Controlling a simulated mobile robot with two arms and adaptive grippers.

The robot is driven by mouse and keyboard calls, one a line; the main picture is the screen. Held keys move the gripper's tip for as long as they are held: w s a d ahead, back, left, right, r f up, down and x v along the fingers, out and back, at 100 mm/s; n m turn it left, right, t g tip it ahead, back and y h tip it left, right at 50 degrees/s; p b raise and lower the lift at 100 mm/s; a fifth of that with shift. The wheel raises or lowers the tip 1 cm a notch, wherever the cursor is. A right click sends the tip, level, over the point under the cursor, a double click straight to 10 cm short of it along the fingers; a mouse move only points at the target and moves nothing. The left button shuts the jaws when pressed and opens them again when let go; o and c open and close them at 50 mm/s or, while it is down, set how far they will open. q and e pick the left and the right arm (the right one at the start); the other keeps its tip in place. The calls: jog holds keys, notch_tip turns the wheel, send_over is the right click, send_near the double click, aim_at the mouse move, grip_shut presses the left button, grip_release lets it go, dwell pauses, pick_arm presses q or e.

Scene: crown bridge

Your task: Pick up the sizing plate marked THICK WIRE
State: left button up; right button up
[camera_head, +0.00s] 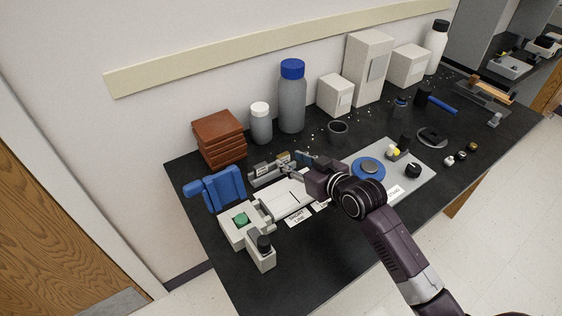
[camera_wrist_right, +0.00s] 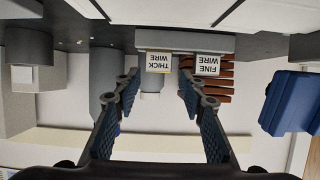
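The sizing plate marked THICK WIRE (camera_wrist_right: 158,62) shows upside down in the right wrist view, with a small white label. A second plate marked FINE WIRE (camera_wrist_right: 208,66) is beside it. Both labels sit at a pale grey bar or holder (camera_wrist_right: 180,41). In the head view the small grey plates (camera_head: 264,169) stand behind the white machine; their lettering is too small to read there. My right gripper (camera_wrist_right: 160,84) is open and empty in the wrist view, its fingers spread on either side of the THICK WIRE label. It also shows in the head view (camera_head: 304,162). My left gripper is out of view.
A blue part (camera_head: 222,188) and a white machine with a green button (camera_head: 241,219) are at the left. Brown stacked blocks (camera_head: 219,137), bottles (camera_head: 291,95) and a dark cup (camera_head: 338,130) stand behind. A grey panel with a blue disc (camera_head: 368,168) is at the right.

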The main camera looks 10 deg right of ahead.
aim_at(284, 157)
jog(key=shift+x, duration=3.15)
jog(key=shift+d, duration=0.15)
jog(key=c, duration=1)
